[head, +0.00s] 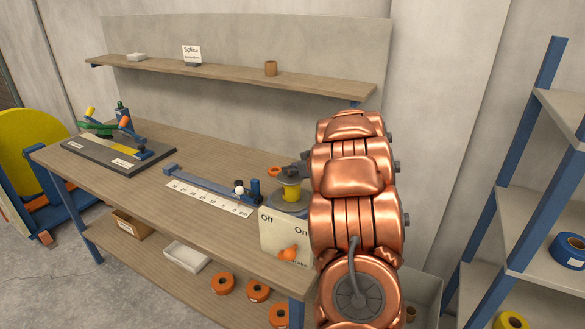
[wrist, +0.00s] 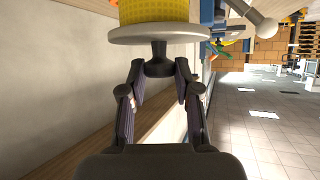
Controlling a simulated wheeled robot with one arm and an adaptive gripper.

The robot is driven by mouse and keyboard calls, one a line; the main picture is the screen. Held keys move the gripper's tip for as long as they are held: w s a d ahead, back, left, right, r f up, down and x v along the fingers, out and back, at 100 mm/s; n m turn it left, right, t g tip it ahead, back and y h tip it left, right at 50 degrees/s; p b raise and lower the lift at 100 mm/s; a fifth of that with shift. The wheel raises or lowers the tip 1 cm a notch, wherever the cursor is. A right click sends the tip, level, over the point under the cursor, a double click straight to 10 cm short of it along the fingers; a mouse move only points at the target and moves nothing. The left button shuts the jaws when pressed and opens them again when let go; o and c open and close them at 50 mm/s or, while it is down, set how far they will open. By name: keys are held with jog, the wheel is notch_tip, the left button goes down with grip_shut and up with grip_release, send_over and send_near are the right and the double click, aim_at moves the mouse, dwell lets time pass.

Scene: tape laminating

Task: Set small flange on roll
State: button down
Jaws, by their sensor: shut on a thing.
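The small flange is a pale disc (wrist: 160,33) with a dark stub, and my gripper (wrist: 159,70) is shut on the stub in the wrist view. The yellow roll (wrist: 155,10) is right beyond the disc; I see no clear gap between them there. In the head view the roll (head: 291,193) stands upright on a grey round base (head: 288,208) at the bench's right end. My gripper (head: 292,172) is just above it, with the flange (head: 288,182) at the roll's top. Whether the flange is fully seated cannot be told. My arm hides the area right of the roll.
An Off/On panel (head: 272,240) with an orange switch is below the roll. A ruler with a blue slide (head: 210,189) lies to its left on the wooden bench (head: 110,180). An orange ring (head: 274,171) is behind. A wall shelf (head: 230,76) runs above.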

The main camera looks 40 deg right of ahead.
jog(key=c, duration=0.8)
grip_release()
jog(key=shift+r, duration=0.1)
jog(key=shift+r, duration=0.2)
jog(key=b+v, duration=0.1)
jog(key=v, duration=1.1)
